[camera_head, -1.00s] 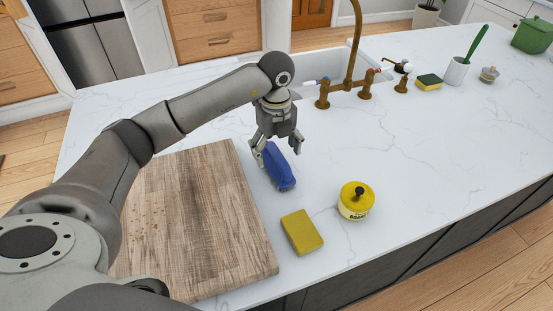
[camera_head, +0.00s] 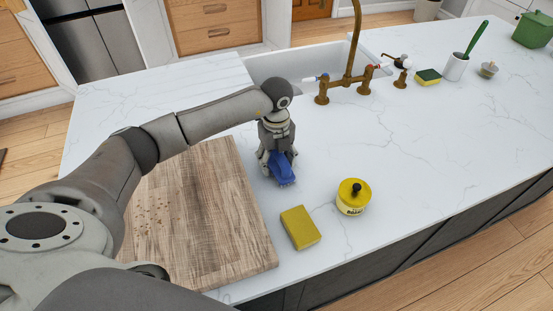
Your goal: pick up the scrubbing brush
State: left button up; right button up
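The blue scrubbing brush (camera_head: 283,170) lies on the white marble counter, just right of the wooden cutting board. My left gripper (camera_head: 278,160) is down over the far end of the brush, with its fingers at either side of it. The gripper and wrist hide that far end; the near end sticks out toward the front. I cannot tell whether the fingers are pressed against the brush. The brush appears to be at counter level. My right gripper is not in view.
A wooden cutting board (camera_head: 205,215) lies under my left arm. A yellow sponge (camera_head: 300,228) and a yellow round container (camera_head: 353,197) stand close to the brush. Behind are the brass faucet (camera_head: 350,78) and sink. A white cup (camera_head: 455,67) holds a green-handled tool.

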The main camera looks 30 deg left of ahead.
pick_arm(q)
jog(key=c, duration=0.5)
jog(key=shift+r, duration=0.1)
jog(key=shift+c, duration=0.2)
jog(key=shift+r+b, duration=0.5)
jog(key=shift+b, duration=0.1)
jog(key=a+r+b, duration=0.6)
jog(key=a+r, duration=0.5)
jog(key=a, duration=0.3)
jog(key=shift+s+r, duration=0.15)
jog(key=shift+r, duration=0.25)
